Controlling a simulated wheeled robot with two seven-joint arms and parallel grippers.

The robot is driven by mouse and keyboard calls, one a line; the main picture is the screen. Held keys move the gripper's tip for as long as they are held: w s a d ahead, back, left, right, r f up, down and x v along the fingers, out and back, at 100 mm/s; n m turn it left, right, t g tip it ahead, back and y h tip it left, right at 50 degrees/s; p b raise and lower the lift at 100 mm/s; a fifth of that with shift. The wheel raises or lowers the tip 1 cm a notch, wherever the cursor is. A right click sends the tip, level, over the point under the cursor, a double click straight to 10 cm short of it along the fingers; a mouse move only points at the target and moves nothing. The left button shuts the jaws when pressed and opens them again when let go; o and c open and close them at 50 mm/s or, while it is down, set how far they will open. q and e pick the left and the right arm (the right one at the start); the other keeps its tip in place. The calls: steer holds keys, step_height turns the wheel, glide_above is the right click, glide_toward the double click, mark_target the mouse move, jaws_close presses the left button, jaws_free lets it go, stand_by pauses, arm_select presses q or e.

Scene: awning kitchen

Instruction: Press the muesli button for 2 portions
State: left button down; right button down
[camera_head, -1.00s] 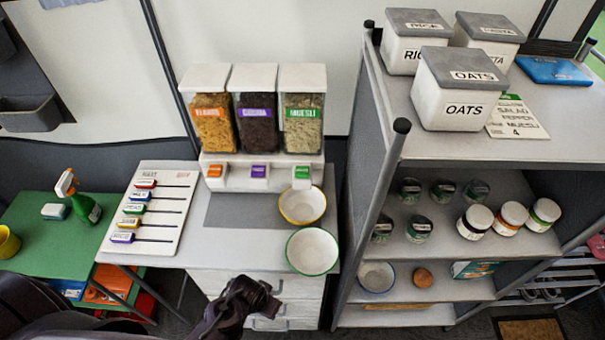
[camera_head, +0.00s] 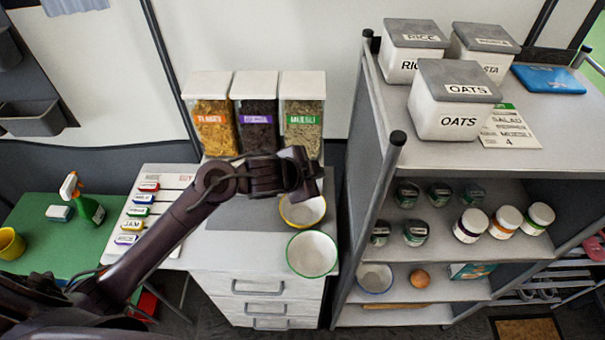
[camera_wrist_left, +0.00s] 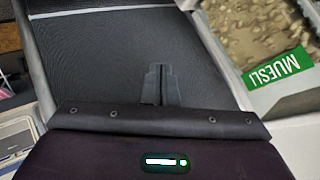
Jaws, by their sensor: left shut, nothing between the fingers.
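The muesli container (camera_head: 303,92) with its green MUESLI label is the right one of three on the dispenser. Its label also shows at the right of the wrist view (camera_wrist_left: 278,66). My left gripper (camera_head: 312,178) is in front of the dispenser's lower right part, below the muesli container, in the head view. Its fingers (camera_wrist_left: 161,84) are shut and empty in the wrist view. The dispenser's button row is hidden behind my left arm and gripper. I cannot tell whether the gripper touches the muesli button. My right gripper is out of view.
A yellow-rimmed bowl (camera_head: 303,211) stands just below the gripper in the picture, partly covered. A green-rimmed bowl (camera_head: 312,254) stands nearer, at the counter's front edge. A slider board (camera_head: 150,215) lies to the left. A metal shelf post (camera_head: 372,220) rises to the right.

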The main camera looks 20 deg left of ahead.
arm_select(q)
steer(key=w+a+r+m+g+h, duration=0.1)
steer(key=w+a+r+m+g, duration=0.1)
steer(key=w+a, duration=0.3)
steer(key=shift+a+r+m+h, duration=0.3)
steer(key=shift+a+r+m, duration=0.25)
steer(key=shift+r+m, duration=0.2)
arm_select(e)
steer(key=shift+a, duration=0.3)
arm_select(q)
steer(key=shift+w+f, duration=0.1)
